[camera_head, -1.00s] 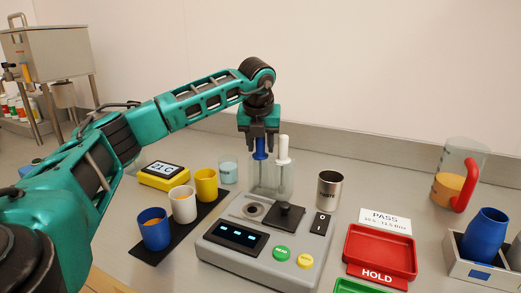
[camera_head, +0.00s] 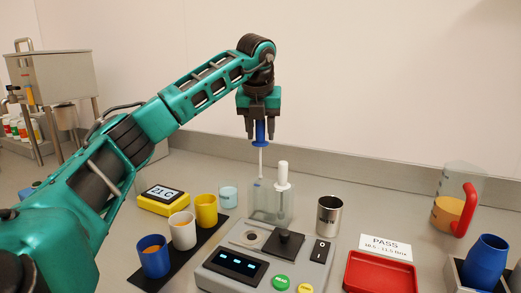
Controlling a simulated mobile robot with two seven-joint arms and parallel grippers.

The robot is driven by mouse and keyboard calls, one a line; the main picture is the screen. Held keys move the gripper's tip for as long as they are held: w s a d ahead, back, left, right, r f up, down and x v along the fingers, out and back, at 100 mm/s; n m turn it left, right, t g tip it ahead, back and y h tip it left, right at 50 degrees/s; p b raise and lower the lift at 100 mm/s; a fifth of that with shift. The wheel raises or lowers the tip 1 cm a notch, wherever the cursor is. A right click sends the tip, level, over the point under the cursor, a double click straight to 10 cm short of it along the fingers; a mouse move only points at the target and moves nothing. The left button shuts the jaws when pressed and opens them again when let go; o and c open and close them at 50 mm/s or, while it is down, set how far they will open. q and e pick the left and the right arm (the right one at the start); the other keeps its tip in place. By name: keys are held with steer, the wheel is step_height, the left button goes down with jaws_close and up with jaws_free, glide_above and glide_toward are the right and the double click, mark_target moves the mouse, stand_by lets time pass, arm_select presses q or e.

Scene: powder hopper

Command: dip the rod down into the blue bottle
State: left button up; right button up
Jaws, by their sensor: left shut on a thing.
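My left gripper (camera_head: 260,132) is shut on the blue handle of a rod (camera_head: 260,134). The rod hangs upright, its thin pale shaft pointing down at a clear holder (camera_head: 262,213). I cannot tell whether its lower tip is still inside the holder. A second rod with a white handle (camera_head: 282,173) stands in the holder. A blue cup with orange contents (camera_head: 154,256) stands at the left. My right gripper is not in view.
A white cup (camera_head: 182,231) and a yellow cup (camera_head: 205,211) stand on a black mat. A grey device (camera_head: 225,285), a steel cup (camera_head: 329,215), a red tray (camera_head: 380,273) and a jug with a red handle (camera_head: 456,205) occupy the table. A wall closes off the back.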

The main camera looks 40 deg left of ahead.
arm_select(q)
step_height(320, 180, up, 9)
steer(key=shift+f+p, duration=0.15)
steer(key=shift+p, duration=0.6)
step_height(320, 180, up, 13)
steer(key=p, duration=0.4)
steer(key=shift+f+p, duration=0.15)
steer(key=shift+p, duration=0.25)
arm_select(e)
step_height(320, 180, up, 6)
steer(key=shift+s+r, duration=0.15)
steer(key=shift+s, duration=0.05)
